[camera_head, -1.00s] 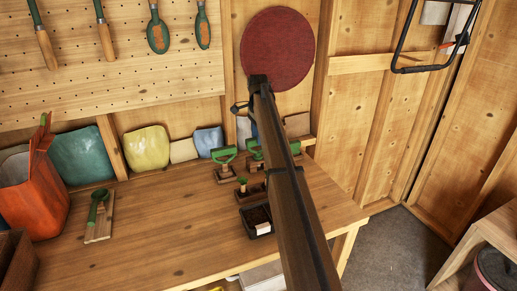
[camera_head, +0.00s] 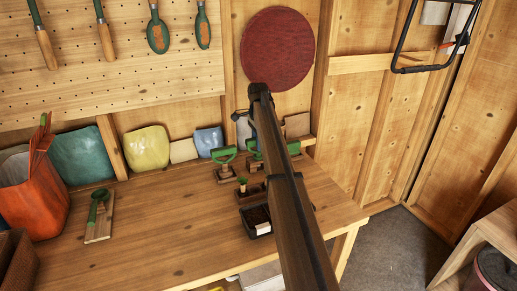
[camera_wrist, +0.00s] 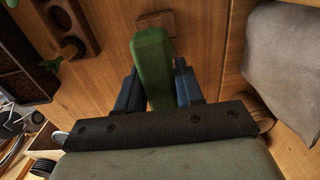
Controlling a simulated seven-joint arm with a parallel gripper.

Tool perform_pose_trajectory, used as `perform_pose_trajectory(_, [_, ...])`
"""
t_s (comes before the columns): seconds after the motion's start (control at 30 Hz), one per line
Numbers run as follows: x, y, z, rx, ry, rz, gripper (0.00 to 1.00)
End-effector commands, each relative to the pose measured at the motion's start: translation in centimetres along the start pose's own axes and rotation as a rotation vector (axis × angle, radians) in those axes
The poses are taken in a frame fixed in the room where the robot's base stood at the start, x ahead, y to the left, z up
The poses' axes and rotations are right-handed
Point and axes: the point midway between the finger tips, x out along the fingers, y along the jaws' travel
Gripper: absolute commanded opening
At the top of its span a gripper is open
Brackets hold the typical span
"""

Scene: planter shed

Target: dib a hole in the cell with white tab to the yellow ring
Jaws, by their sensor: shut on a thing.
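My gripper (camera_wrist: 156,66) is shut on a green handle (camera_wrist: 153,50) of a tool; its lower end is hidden. A small wooden block (camera_wrist: 157,19) shows just past the handle. I cannot tell if the tool stands clear of its holder. In the head view my arm hides most of the gripper. A dark cell tray (camera_head: 248,211) sits on the bench with a white tab (camera_head: 263,228) at its front. The tray also shows in the wrist view (camera_wrist: 20,75), at the upper left. No yellow ring is discernible.
Green-handled tools (camera_head: 224,154) stand in wooden holders behind the tray. A green-handled tool (camera_head: 97,207) lies on a board at the left, near an orange pot (camera_head: 35,200). The bench (camera_head: 165,225) is clear between. A grey sack-like thing (camera_wrist: 285,65) is at the right in the wrist view.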

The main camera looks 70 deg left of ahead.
Motion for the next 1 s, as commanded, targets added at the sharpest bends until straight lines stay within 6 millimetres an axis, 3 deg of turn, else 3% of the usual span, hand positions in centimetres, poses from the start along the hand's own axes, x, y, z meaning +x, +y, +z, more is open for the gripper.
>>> perform_pose_trajectory(0.17, [0.0,0.0,0.0,0.000,0.000,0.000,0.00])
perform_pose_trajectory(0.47, [-0.7,0.0,0.0,0.000,0.000,-0.001,0.00])
perform_pose_trajectory(1.0, [-3.7,-0.1,0.0,0.000,0.000,0.000,0.00])
